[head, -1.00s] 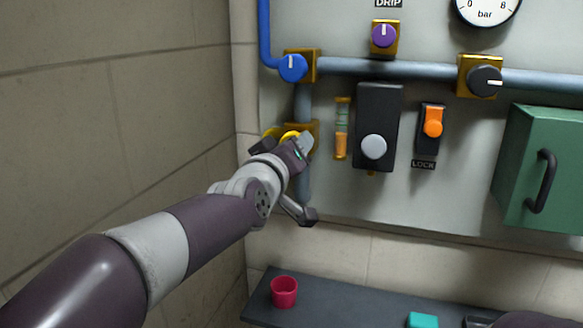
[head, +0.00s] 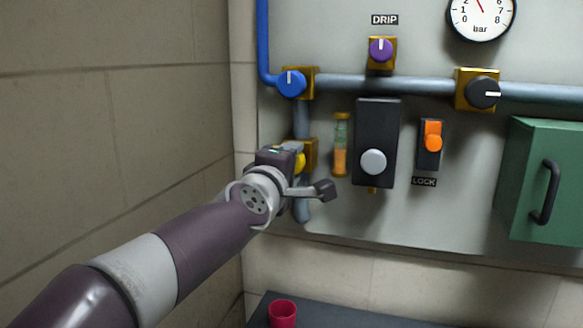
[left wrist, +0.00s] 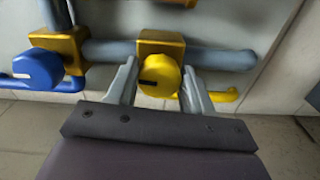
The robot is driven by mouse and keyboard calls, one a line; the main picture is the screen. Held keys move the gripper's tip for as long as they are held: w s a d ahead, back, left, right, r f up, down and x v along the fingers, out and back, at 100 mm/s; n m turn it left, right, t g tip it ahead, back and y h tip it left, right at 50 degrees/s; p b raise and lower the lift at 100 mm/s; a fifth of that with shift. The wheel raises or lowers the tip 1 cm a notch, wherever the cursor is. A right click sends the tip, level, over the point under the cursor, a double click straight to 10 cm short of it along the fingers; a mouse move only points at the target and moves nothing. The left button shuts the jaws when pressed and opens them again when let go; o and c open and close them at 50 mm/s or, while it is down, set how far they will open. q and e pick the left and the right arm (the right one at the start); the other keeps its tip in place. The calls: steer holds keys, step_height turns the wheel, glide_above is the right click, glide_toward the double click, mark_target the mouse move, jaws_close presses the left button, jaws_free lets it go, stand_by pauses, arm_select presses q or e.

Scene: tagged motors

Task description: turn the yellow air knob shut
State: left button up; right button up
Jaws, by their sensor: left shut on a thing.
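The yellow knob (head: 300,160) sits on a brass valve block (head: 312,153) on the vertical pipe below the blue knob. My left gripper (head: 290,157) is at this knob and hides most of it in the head view. In the left wrist view the yellow knob (left wrist: 160,75) lies between my two left fingers (left wrist: 158,88), one on each side, shut on it. A short dark mark shows on the knob's face, lying nearly along the picture's horizontal. My right gripper is not in view.
A blue knob (head: 291,83) is just above, and a sight tube (head: 341,145) is close to the right. Further right are a black box with a grey button (head: 373,161), an orange switch (head: 433,140) and a green cabinet (head: 548,180). The wall is close on the left.

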arm_select(q)
steer(key=shift+n, duration=0.5)
steer(key=o, duration=1)
steer(key=shift+o, duration=0.2)
steer(key=shift+s+a, duration=0.1)
steer(key=shift+a, duration=0.05)
steer(key=v, duration=1.2)
steer(key=shift+s, duration=0.3)
